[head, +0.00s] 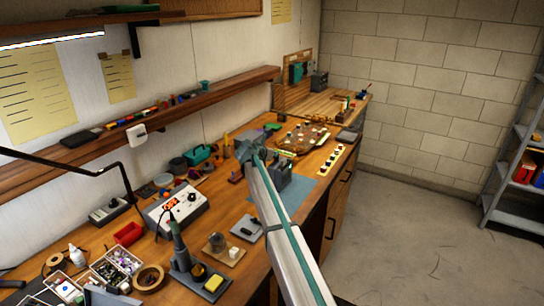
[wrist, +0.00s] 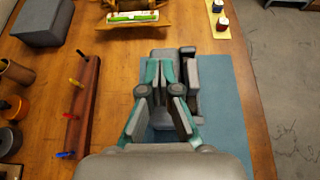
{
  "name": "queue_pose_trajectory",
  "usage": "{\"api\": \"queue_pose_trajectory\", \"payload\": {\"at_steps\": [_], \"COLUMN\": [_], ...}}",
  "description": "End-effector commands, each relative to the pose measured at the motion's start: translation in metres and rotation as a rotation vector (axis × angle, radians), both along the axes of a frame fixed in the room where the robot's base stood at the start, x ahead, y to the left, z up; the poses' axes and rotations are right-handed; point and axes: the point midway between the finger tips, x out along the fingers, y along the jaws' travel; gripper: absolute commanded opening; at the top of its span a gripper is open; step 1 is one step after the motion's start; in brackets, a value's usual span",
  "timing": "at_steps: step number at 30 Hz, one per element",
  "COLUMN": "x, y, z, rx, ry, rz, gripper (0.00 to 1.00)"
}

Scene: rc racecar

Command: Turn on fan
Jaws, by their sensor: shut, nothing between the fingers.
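I cannot make out a fan for sure in either view. My gripper (head: 250,150) is over the workbench at the end of my outstretched arm. In the wrist view its green and grey fingers (wrist: 172,68) are shut and empty. They are above a grey blocky device (wrist: 194,85), possibly a vise, which stands on a blue mat (wrist: 232,115). The device (head: 283,178) and mat (head: 308,196) also show in the head view. My fingers hide part of the device, and I cannot tell whether they touch it.
A wooden rack (wrist: 83,105) with coloured-handled tools lies left of the mat. A grey box (wrist: 42,22) is at the far left. A white station with a red display (head: 172,207) and a soldering iron stand (head: 185,262) crowd the near bench. Floor at right is clear.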

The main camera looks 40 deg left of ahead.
Motion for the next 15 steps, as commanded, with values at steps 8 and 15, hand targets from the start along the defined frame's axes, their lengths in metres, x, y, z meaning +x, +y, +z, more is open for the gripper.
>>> {"api": "queue_pose_trajectory", "payload": {"at_steps": [8,15], "x": [0.0004,0.0004], "y": [0.0001,0.0001], "z": [0.001,0.0065], "rx": [0.0,0.0], "ry": [0.0,0.0], "rz": [0.0,0.0], "gripper": [0.0,0.0]}}
